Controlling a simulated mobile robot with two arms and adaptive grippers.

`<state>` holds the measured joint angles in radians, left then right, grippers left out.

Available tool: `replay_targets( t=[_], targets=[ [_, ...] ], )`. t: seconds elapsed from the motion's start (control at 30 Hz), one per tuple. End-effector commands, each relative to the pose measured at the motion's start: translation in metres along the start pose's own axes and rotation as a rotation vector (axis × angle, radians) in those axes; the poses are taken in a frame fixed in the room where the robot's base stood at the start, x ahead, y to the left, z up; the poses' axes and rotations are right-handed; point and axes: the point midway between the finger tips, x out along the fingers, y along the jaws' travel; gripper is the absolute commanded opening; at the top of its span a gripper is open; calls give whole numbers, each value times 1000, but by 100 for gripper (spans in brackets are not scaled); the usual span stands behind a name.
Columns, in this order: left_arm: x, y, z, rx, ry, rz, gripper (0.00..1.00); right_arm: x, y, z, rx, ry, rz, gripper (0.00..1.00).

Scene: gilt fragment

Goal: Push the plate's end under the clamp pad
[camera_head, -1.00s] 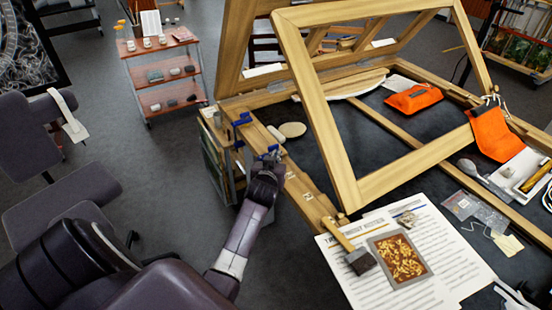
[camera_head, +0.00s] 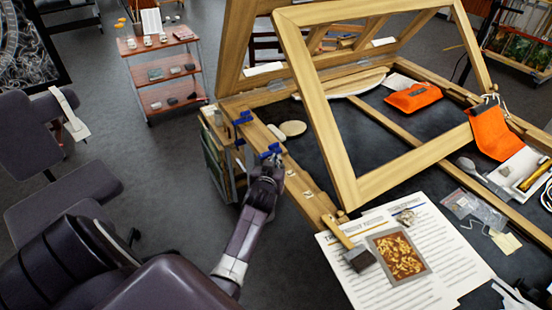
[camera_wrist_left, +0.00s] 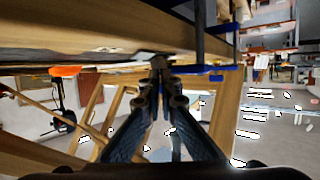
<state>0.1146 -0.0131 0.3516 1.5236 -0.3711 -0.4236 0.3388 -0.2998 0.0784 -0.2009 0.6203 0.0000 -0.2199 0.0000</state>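My left gripper (camera_head: 267,163) is at the table's near-left wooden edge, beside a blue clamp part (camera_head: 271,151). In the left wrist view its two dark fingers (camera_wrist_left: 161,66) come together at the tips and look shut. A small grey flat piece (camera_wrist_left: 149,57), possibly the plate's end, lies at the fingertips against the wood; I cannot tell whether it is touched or gripped. Blue clamp bars (camera_wrist_left: 229,74) stand just right of the fingers. Another blue clamp (camera_head: 243,118) is farther along the edge. The clamp pad cannot be made out. My right gripper is not in view.
A tilted wooden frame (camera_head: 340,165) rises over the dark tabletop. A brush-like tool (camera_head: 357,258) and a gilt fragment (camera_head: 399,257) lie on printed sheets (camera_head: 440,240). Orange pouches (camera_head: 413,97) are farther back. Open floor lies left of the table, with a shelf cart (camera_head: 165,72) beyond.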

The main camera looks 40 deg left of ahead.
Motion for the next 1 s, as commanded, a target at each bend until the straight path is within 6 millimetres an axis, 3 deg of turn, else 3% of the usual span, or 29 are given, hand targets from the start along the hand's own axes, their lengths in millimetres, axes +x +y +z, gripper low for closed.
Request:
replay_targets(
  t=[0.03, 0.17, 0.4, 1.0],
  targets=[
    [-2, 1, 6, -1, -21, 1, 0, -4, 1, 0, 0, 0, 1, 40],
    [-6, 1, -5, -2, -19, 1, 0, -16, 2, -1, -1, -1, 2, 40],
    [-4, 0, -4, -2, -19, 2, 0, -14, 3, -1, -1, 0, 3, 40],
    [-104, 0, 30, -2, -14, 3, 0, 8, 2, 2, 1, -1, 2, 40]
  ],
)
